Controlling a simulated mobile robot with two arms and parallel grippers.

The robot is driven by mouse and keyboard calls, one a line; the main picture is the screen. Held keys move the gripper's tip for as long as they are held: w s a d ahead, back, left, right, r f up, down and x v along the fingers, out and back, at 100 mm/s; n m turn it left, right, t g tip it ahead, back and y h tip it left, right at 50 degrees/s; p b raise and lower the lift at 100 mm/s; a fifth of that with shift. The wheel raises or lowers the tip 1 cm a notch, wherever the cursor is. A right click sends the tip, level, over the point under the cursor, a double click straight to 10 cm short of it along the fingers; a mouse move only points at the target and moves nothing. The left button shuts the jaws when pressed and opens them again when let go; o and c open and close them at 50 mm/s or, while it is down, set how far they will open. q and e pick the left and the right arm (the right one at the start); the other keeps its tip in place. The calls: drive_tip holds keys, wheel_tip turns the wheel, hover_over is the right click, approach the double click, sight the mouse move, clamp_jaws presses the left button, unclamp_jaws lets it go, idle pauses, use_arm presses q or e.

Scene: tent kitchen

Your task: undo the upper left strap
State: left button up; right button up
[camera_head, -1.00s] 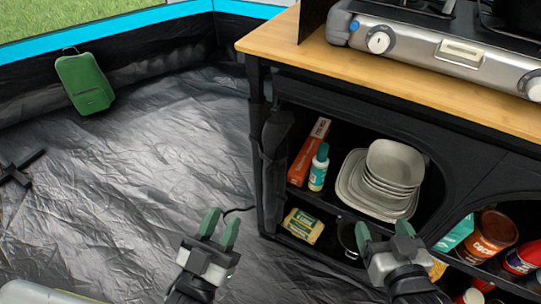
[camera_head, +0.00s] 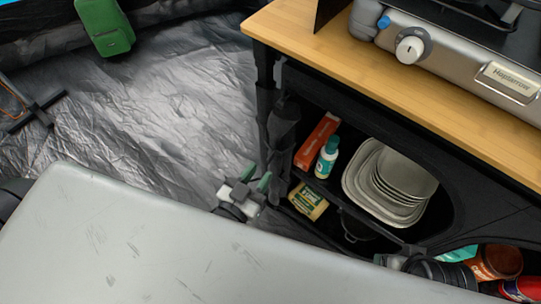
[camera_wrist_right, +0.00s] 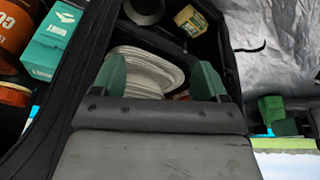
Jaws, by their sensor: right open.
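A rolled dark flap (camera_head: 282,128) hangs at the left side of the cabinet opening in the head view. Any strap around it is too dark to make out. My left gripper (camera_head: 257,178) is low beside the cabinet's left edge, just below the flap, with its green fingers apart and nothing seen between them. My right gripper is mostly hidden at the bottom of the head view. In the right wrist view, my right gripper (camera_wrist_right: 160,78) has its green fingers spread in front of the cabinet opening, with no object held.
The cabinet has a wooden top (camera_head: 350,70) with a stove (camera_head: 450,60). Inside are plates (camera_head: 385,185), a teal-white bottle (camera_head: 327,157), a red box (camera_head: 318,138) and a yellow package (camera_head: 308,201). A green bag (camera_head: 105,25) is at upper left.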

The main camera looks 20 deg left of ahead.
sight(269, 159)
use_arm(q)
drive_tip(key=x, duration=0.4)
drive_tip(key=shift+w, duration=0.1)
drive_tip(key=shift+w+d+b, duration=0.15)
drive_tip(key=shift+w+b, duration=0.15)
drive_tip(key=shift+w, duration=0.2)
use_arm(e)
drive_tip(key=shift+w+a+f+t, duration=0.1)
drive_tip(key=shift+w+a+t, duration=0.15)
drive_tip(key=shift+w+t, duration=0.45)
drive_tip(key=shift+w, duration=0.15)
use_arm(q)
clamp_jaws()
